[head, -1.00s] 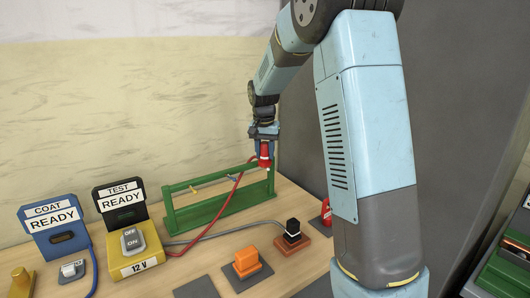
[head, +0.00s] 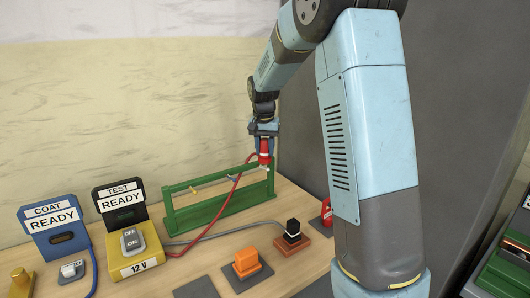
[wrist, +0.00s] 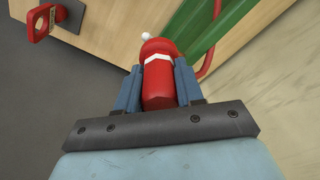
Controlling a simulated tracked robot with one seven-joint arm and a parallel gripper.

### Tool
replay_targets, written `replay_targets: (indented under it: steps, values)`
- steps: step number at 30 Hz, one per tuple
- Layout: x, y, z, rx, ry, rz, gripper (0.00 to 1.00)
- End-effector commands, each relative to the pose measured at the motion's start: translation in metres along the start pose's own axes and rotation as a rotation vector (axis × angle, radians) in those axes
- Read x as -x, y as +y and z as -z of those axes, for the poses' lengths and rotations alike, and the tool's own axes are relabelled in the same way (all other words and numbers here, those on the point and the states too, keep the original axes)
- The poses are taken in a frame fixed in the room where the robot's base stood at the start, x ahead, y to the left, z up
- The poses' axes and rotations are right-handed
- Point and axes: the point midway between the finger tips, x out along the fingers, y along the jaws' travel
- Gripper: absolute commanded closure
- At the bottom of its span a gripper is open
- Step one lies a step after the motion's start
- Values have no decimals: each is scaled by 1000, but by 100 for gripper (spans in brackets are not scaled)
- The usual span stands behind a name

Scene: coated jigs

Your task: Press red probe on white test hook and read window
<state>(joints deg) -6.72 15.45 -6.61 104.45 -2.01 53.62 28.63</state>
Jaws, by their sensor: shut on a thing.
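My gripper (head: 264,143) is shut on the red probe (head: 264,149), which points down at the right end of the green rack (head: 214,214). In the wrist view the probe (wrist: 157,82) sits between the blue fingers (wrist: 157,88), with a small white ball (wrist: 146,36) at its far end. I cannot tell whether this ball is the white test hook or the probe's tip, or whether they touch. A red cable (head: 236,186) runs from the probe to the yellow 12 V box (head: 135,258). Its black TEST panel (head: 122,199) reads READY above a dark window (head: 124,215).
A blue COAT panel (head: 52,218), also reading READY, stands at the left. A black probe (head: 292,229) and an orange block (head: 246,260) stand in front of the rack. A red tag-like piece (head: 327,212) is near the right table edge. Bare wood lies between.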

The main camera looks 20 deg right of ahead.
Motion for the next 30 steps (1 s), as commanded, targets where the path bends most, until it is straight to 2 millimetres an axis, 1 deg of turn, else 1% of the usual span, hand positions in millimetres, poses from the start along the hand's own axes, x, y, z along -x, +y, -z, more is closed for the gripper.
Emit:
replay_targets:
  steps: [18,23,30]
  values:
    - [49,0,6,1,1,1,100]
    - [56,0,7,1,0,0,100]
    - [56,0,7,1,-1,0,100]
